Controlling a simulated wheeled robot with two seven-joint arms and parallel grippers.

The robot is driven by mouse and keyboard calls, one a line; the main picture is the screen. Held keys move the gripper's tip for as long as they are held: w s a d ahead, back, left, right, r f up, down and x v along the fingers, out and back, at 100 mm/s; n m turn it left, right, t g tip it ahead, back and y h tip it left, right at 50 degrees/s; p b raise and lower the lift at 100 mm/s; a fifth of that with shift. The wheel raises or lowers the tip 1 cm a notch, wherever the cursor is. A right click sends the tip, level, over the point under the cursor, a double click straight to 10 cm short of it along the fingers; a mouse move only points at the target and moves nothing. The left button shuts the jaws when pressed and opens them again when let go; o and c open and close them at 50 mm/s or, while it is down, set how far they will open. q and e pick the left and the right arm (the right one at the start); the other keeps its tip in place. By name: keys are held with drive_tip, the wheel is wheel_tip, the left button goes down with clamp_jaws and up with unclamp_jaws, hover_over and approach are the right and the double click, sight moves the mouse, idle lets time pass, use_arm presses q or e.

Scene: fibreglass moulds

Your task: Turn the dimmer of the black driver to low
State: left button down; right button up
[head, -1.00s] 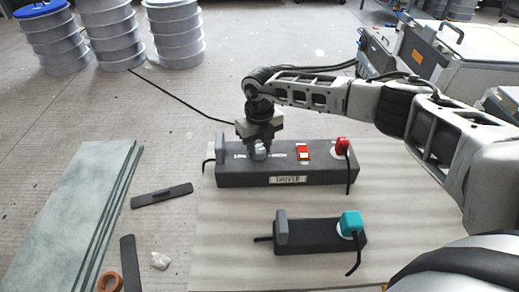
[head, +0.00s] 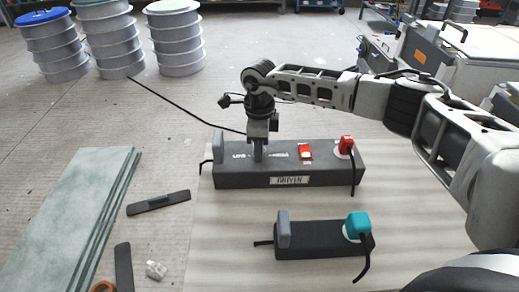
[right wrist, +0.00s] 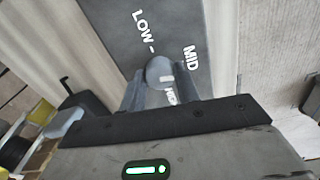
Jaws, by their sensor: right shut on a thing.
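The black driver (head: 315,170), a long dark box with a "DRIVER" label, lies on the pale mat. My right gripper (head: 258,153) points down onto its top, left of the red switch. In the right wrist view the gripper (right wrist: 161,92) is shut on the round grey dimmer knob (right wrist: 157,70), one finger on each side. The driver's top (right wrist: 110,18) carries the words LOW, MID and a partly hidden HIGH around the knob. A short white mark shows on the knob, on the side towards MID and HIGH. My left gripper is out of view.
A red switch (head: 305,151) and a red plug (head: 346,145) sit on the driver's right part. A smaller black strip (head: 320,240) with a teal plug (head: 357,224) lies in front. Green-grey sheets (head: 75,215) lie at left.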

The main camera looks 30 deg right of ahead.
drive_tip(key=n+b, duration=0.1)
drive_tip(key=n, duration=0.2)
drive_tip(key=n+b, duration=0.1)
drive_tip(key=n, duration=0.1)
drive_tip(key=shift+n, duration=0.4)
drive_tip(key=n+b, duration=0.1)
drive_tip(key=n, duration=0.2)
drive_tip(key=shift+b, duration=0.3)
drive_tip(key=shift+n+b, duration=0.3)
drive_tip(key=shift+n, duration=0.9)
drive_tip(key=n+b, duration=0.1)
drive_tip(key=n, duration=0.2)
drive_tip(key=shift+n, duration=0.3)
drive_tip(key=shift+n+b, duration=0.3)
drive_tip(key=shift+n, duration=0.9)
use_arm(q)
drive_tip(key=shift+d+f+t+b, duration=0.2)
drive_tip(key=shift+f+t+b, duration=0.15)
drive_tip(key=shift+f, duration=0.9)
use_arm(e)
drive_tip(key=shift+n, duration=1.5)
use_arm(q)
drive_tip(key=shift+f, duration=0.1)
